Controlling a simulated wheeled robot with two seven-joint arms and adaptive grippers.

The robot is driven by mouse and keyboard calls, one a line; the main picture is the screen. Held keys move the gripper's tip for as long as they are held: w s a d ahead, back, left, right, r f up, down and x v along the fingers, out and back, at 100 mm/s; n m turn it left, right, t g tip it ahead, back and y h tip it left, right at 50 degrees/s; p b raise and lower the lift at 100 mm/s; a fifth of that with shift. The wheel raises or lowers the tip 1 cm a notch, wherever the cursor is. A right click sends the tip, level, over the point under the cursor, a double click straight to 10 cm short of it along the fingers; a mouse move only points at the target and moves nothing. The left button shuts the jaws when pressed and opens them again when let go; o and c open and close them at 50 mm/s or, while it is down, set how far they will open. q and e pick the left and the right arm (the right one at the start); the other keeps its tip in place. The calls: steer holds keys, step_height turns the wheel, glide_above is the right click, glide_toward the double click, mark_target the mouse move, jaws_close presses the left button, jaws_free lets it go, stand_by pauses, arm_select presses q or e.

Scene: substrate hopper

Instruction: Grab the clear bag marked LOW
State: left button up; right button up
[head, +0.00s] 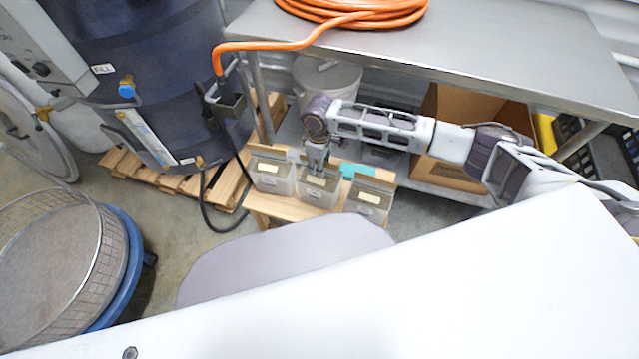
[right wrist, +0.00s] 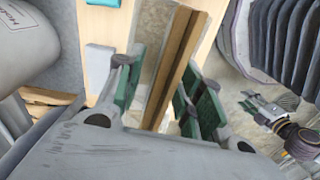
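Three clear bags with brown top strips and pale labels stand in a row on a low wooden bench (head: 257,203): a left bag (head: 271,177), a middle bag (head: 316,193) and a right bag (head: 368,208). The labels are too small to read, so I cannot tell which says LOW. My right gripper (head: 317,160) points down at the middle bag's top. In the right wrist view my right gripper (right wrist: 158,82) has its green-padded fingers apart, with a brown top strip (right wrist: 178,58) running between them. A gap shows beside the strip.
A steel table (head: 470,55) with a coiled orange hose (head: 350,10) overhangs behind my right arm. A teal item (head: 355,170) lies behind the bags. A cardboard box (head: 450,170) and white bucket (head: 335,77) stand below the table. A dark hopper drum (head: 150,70) stands left.

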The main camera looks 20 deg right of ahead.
jaws_close()
stand_by(0.5)
steer(key=shift+w+r, duration=0.1)
